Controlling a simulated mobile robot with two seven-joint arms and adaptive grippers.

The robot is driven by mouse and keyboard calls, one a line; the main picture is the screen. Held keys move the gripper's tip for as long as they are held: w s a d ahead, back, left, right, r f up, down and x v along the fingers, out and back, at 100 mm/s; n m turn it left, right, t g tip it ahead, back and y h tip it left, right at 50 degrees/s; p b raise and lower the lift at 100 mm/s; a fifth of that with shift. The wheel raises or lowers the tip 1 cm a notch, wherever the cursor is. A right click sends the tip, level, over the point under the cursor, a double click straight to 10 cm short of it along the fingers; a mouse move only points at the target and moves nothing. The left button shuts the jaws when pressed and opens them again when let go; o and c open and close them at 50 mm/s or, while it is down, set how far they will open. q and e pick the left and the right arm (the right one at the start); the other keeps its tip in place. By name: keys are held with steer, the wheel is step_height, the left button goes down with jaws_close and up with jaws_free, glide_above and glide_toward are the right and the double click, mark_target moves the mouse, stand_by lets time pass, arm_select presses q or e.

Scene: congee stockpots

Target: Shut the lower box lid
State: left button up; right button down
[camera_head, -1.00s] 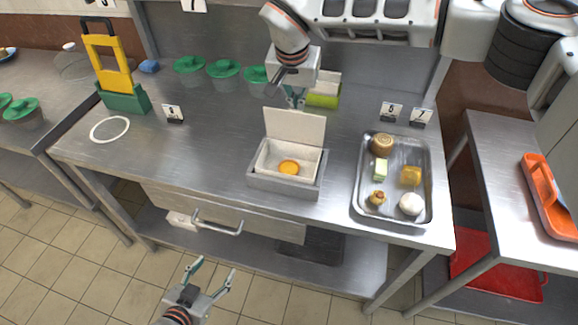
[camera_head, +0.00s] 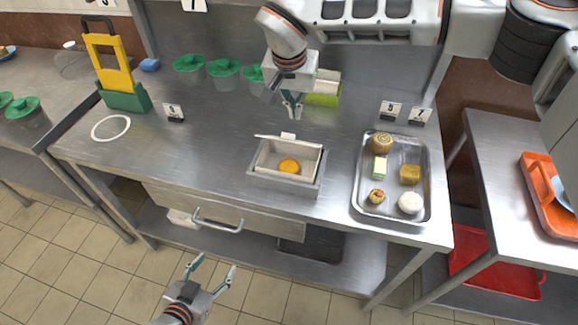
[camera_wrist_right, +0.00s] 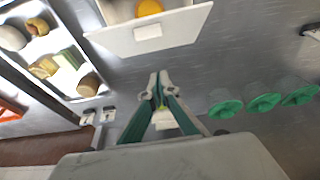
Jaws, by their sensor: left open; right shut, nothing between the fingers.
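The box (camera_head: 258,180) is a grey tray-like case with a white inner rim, near the table's front middle. A round orange thing (camera_head: 289,166) lies inside it. The white lid (camera_head: 270,138) is hinged at the back and stands part-way, seen nearly edge-on, with a small tab on its edge. In the right wrist view the lid (camera_wrist_right: 180,28) shows its broad face. My right gripper (camera_head: 293,113) is shut and empty behind the box, its tips apart from the lid; its fingers also show in the right wrist view (camera_wrist_right: 159,80). My left gripper (camera_head: 212,268) is open and empty before the table.
A steel tray (camera_head: 358,208) with several food pieces stands right of the box. Green-lidded containers (camera_head: 223,68) and a lime-green item (camera_head: 323,100) are behind. A yellow and green stand (camera_head: 108,72) and a white ring (camera_head: 97,137) are left. The table between ring and box is clear.

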step_height(320, 180, up, 8)
steer(key=p, duration=0.4)
steer(key=shift+p, duration=0.3)
stand_by(0.6)
